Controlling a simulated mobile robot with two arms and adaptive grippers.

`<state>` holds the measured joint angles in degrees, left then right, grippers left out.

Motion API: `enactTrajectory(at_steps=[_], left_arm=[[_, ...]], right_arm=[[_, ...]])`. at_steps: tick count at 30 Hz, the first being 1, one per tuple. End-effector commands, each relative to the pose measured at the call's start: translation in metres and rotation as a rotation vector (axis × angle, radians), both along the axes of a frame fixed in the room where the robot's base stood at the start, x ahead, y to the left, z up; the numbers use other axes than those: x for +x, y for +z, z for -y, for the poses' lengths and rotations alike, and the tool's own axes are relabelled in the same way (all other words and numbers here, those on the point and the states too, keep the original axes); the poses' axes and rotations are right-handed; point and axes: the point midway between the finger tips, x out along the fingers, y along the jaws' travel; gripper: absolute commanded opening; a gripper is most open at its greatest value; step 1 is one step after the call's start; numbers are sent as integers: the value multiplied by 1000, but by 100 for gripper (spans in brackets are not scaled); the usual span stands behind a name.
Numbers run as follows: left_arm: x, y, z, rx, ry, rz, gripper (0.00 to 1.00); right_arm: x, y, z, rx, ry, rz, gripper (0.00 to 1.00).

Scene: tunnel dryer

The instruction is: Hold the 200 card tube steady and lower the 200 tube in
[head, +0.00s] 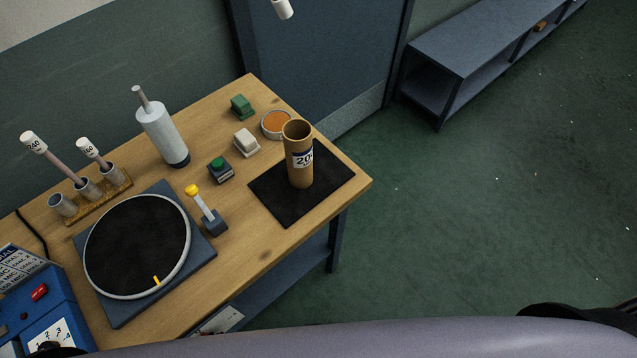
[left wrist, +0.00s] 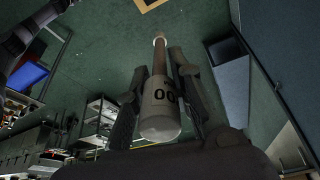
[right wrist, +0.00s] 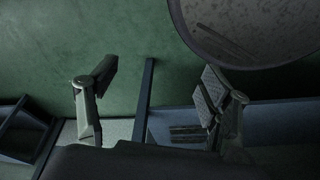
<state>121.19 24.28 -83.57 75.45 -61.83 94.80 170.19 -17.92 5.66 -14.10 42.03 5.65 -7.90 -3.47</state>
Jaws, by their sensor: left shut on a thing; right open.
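The brown card tube (head: 300,172), with a white label reading 20 and a partly hidden digit, stands upright and open-topped on a black mat (head: 275,208) in the head view. In the left wrist view my left gripper (left wrist: 160,76) is shut on the pale cap of a tube (left wrist: 160,108). The cap shows "00"; its first digit is hidden. The tube's thin shaft points away from the gripper. In the right wrist view my right gripper (right wrist: 160,78) is open, with nothing between its fingers. Neither gripper can be made out in the head view.
A rack (head: 100,203) holds two capped tubes and one empty socket at the table's left. A turntable (head: 140,245), yellow-knobbed lever (head: 213,222), grey cylinder (head: 160,130), green-buttoned box (head: 220,172) and orange dish (head: 276,123) also occupy the table. Floor right of the table is clear.

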Motion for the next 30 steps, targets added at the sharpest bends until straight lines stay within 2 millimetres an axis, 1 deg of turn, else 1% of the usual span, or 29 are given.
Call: enactTrajectory(at_steps=[1,2,3,5,6,8,9,11,12,14,15,17,18,20,21,23,24,27,30], left_arm=[[0,0,0,0,-1,0,0],[0,0,0,0,-1,0,0],[0,0,0,0,-1,0,0],[0,0,0,0,-1,0,0],[0,0,0,0,-1,0,0],[0,0,0,0,-1,0,0],[0,0,0,0,-1,0,0],[0,0,0,0,-1,0,0],[0,0,0,0,-1,0,0],[0,0,0,0,-1,0,0],[0,0,0,0,-1,0,0],[0,0,0,0,-1,0,0],[0,0,0,0,-1,0,0],[0,0,0,0,-1,0,0],[0,0,0,0,-1,0,0],[0,0,0,0,-1,0,0],[0,0,0,0,-1,0,0],[0,0,0,0,-1,0,0],[0,0,0,0,-1,0,0]], right_arm=[[24,10,-8,23,9,70,72],[38,18,-14,41,12,113,72],[58,29,-22,62,19,175,72],[86,48,-35,98,25,269,72],[104,62,-44,122,29,330,72],[128,85,-57,158,32,419,72],[142,102,-66,182,33,478,72],[163,129,-80,220,30,566,72],[175,148,-88,246,24,622,72],[191,177,-100,283,16,707,72],[201,198,-108,310,6,762,72],[213,230,-119,350,-12,843,72],[219,252,-126,377,-28,894,72],[227,286,-134,419,-56,969,72],[231,310,-139,448,-79,1018,72],[235,344,-144,490,-119,1086,72],[242,361,-147,487,-117,1119,72],[257,388,-158,435,-52,1173,72],[266,411,-166,396,-1,1211,72]])
